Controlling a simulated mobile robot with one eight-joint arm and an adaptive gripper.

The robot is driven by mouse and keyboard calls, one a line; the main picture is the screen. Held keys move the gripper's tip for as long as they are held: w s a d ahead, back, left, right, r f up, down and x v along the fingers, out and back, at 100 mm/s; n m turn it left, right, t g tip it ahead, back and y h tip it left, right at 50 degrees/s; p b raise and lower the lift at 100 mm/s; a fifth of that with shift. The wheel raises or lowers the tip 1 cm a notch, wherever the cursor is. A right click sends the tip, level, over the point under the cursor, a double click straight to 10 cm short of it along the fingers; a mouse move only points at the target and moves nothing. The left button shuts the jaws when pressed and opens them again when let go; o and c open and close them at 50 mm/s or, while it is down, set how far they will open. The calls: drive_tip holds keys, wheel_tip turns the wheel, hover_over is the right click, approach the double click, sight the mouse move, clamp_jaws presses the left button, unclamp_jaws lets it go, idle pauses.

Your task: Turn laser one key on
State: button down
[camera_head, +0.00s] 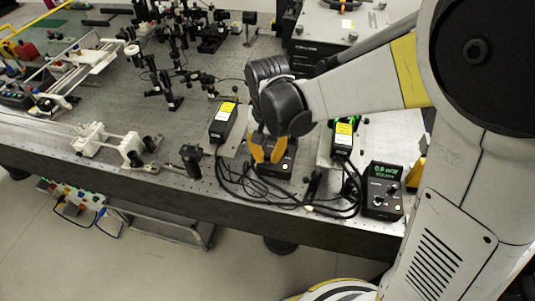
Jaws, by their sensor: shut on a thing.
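My gripper (268,157), with orange fingers, points down at the front of a black control box (286,168) near the table's front edge. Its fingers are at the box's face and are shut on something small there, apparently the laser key. The key itself is hidden behind the fingers, so its turn position cannot be seen. A small light shows on the box face beside the fingers. A black laser housing with a yellow label (224,122) stands to the left of the gripper.
A second yellow-labelled housing (343,138) stands to the right, with a green glow behind it. A black meter (383,191) with a lit green display sits at the right front. Black cables (236,192) loop along the front edge. Optic posts (165,90) crowd the table's back left.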

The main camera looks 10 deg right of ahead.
sight(268, 156)
drive_tip(key=shift+m, duration=1)
drive_tip(key=c, duration=1.3)
unclamp_jaws()
wheel_tip(268, 156, up, 12)
